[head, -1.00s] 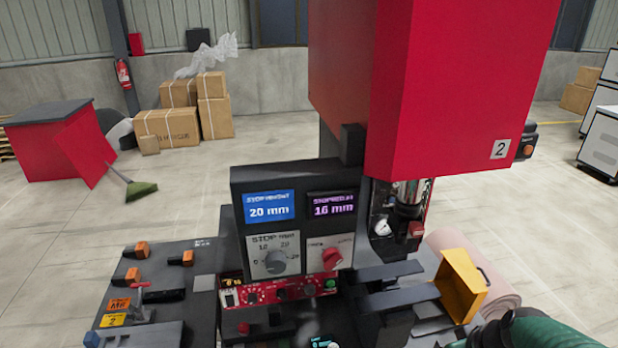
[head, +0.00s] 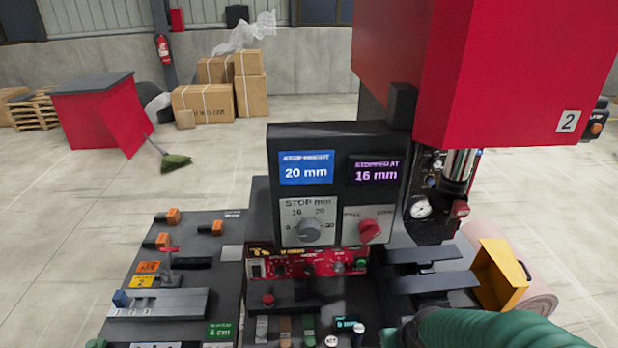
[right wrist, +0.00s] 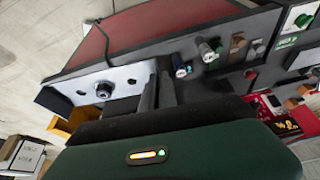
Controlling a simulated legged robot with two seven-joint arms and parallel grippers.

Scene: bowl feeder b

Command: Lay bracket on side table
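My right arm's green sleeve comes in at the lower right of the head view, in front of the machine; its fingertips are hidden there. In the right wrist view two dark fingers of my right gripper (right wrist: 158,90) show close together. A pale metal plate with holes and a round central fitting (right wrist: 105,85) lies just left of them. I cannot tell whether it is the bracket or whether the fingers grip it. No bracket or side table can be made out for certain in the head view. My left gripper is not in view.
The console's blue display (head: 306,168) reads 20 mm and its purple one (head: 376,170) 16 mm. A red press housing (head: 490,70) overhangs the right. Two dark bars and a yellow bin (head: 499,275) stand below it. A dark panel (head: 190,262) with orange parts lies left.

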